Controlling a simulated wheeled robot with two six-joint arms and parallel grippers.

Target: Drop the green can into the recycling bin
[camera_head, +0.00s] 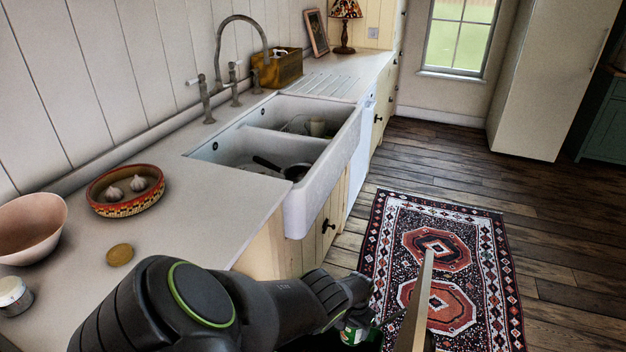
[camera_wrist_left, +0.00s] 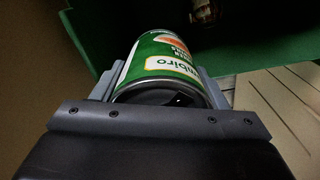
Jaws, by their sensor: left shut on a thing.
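The green can (camera_wrist_left: 165,62) has a green and white label and a dark end toward the camera. My left gripper (camera_wrist_left: 160,85) is shut on it, with a finger on each side, in the left wrist view. In the head view only a small part of the can (camera_head: 352,335) shows, below the end of my left arm at the bottom. A green surface (camera_wrist_left: 262,35) lies beyond the can in the wrist view. It may be the recycling bin, but its rim and full shape cannot be made out. My right gripper is out of view.
A counter with a white double sink (camera_head: 330,170) runs along the left. It holds a patterned bowl (camera_head: 125,190) and a pink bowl (camera_head: 32,228). A narrow wooden edge (camera_head: 418,305) stands right of my left gripper. A patterned rug (camera_head: 440,250) covers open floor.

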